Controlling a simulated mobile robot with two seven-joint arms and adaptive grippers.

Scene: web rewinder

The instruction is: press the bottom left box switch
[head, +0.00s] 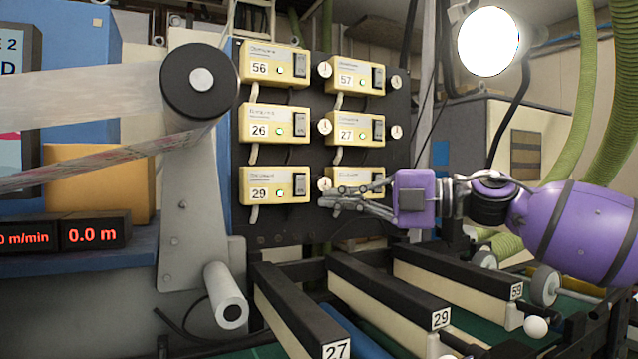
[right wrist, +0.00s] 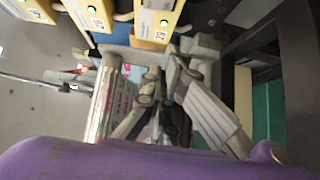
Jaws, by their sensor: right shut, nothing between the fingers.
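The bottom left box, a yellow box marked 29 (head: 275,185), is on the dark panel. Its black rocker switch (head: 299,184) is on the right side of its face. My right gripper (head: 328,197) is shut and empty, pointing left just right of that box, with a small visible gap to the switch. Its fingers partly cover the bottom right box (head: 352,173). In the right wrist view the fingers (right wrist: 160,85) show below the box marked 29 (right wrist: 155,20); the switch is not clear there. My left gripper is not in view.
Other yellow boxes marked 56 (head: 274,65), 57 (head: 356,75), 26 (head: 274,124) and 27 (head: 354,130) fill the panel above. A grey roller stand (head: 190,200) with a film web is close on the left. Black-topped bars (head: 385,292) lie below the panel.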

